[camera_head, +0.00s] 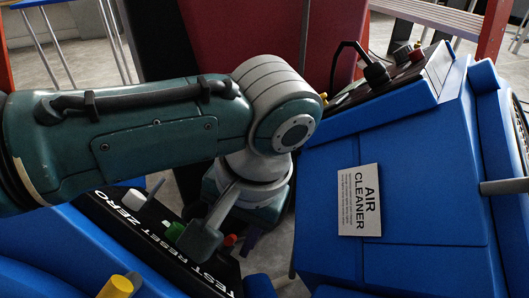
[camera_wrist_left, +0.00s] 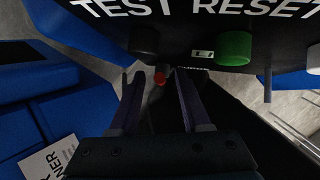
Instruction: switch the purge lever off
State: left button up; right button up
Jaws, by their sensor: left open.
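A black control panel (camera_head: 150,232) lettered TEST, RESET and ZERO carries a white knob (camera_head: 134,199) and a green knob (camera_head: 175,231). In the left wrist view the panel fills the top, with a black knob (camera_wrist_left: 143,40) beside the green knob (camera_wrist_left: 233,48). A small red-tipped part (camera_wrist_left: 158,79) shows between my left fingers; I cannot tell whether it is the purge lever. My left gripper (camera_wrist_left: 157,84) is open, its fingers apart below the panel. In the head view my wrist hides most of it. My right gripper is out of view.
A blue air cleaner housing (camera_head: 420,200) with a white label (camera_head: 359,200) stands at the right, close to my left wrist. A second panel with black and red knobs (camera_head: 376,73) is on its top. A yellow knob (camera_head: 115,287) is at the bottom left.

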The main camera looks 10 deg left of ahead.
pick_arm(q)
grip_shut()
dwell(0.4)
jog(key=shift+s+d+r+y+p, duration=0.2)
jog(key=shift+y+p, duration=0.1)
jog(key=shift+p, duration=0.6)
jog(key=shift+d+f+n, duration=0.15)
jog(key=shift+f+n, duration=0.05)
jog(key=shift+n, duration=0.1)
jog(key=shift+f+n+t+y, duration=0.2)
jog(key=shift+n+t+y, duration=0.1)
jog(key=shift+y, duration=0.1)
jog(key=shift+w, duration=0.1)
